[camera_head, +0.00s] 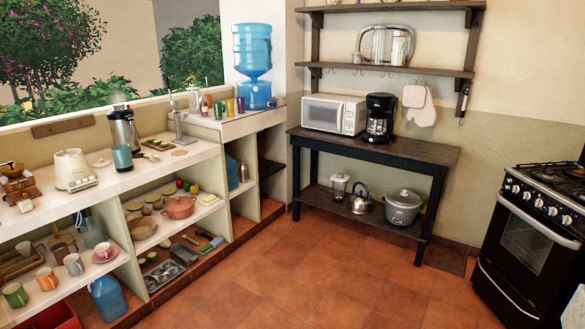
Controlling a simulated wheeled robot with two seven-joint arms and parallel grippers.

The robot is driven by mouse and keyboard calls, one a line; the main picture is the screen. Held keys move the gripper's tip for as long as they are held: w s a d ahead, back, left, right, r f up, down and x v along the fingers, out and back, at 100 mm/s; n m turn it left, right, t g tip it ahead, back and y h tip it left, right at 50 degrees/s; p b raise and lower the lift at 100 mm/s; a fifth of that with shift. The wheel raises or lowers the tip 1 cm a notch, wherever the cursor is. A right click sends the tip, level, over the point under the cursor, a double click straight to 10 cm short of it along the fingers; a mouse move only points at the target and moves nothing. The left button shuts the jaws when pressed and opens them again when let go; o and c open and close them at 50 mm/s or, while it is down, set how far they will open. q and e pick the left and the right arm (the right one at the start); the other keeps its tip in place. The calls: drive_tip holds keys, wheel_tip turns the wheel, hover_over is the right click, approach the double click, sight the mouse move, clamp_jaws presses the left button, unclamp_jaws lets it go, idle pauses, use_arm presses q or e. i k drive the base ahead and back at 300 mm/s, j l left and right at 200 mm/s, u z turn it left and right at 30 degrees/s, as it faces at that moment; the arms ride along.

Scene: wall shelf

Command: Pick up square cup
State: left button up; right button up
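I cannot tell which cup is the square one; the cups are small in the head view. On the lower left shelf stand a green mug (15,295), an orange mug (45,279), a grey mug (73,264) and a pink cup (104,250) on a saucer. Several coloured tumblers (229,107) stand on the ledge by the water jug. Neither of my grippers is in view.
The white counter (180,170) runs along the left wall over open shelves. A dark table (405,150) holds a microwave (333,114) and a coffee maker (380,117). Wall shelves (395,69) hang above it. A stove (530,240) stands at right. The tiled floor (300,280) is clear.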

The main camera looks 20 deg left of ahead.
sight(24, 205)
drive_tip(key=i+j+u, duration=0.15)
drive_tip(key=u, duration=0.25)
drive_tip(key=i+u, duration=0.65)
drive_tip(key=u, duration=0.2)
drive_tip(key=i+l+u, duration=0.15)
drive_tip(key=i+u, duration=0.25)
drive_tip(key=i+j+u, duration=0.4)
drive_tip(key=i, duration=0.4)
drive_tip(key=i+u, duration=0.4)
drive_tip(key=i, duration=0.35)
drive_tip(key=i+j, duration=0.2)
drive_tip(key=i, duration=0.25)
drive_tip(key=i+j, duration=0.2)
drive_tip(key=i, duration=0.3)
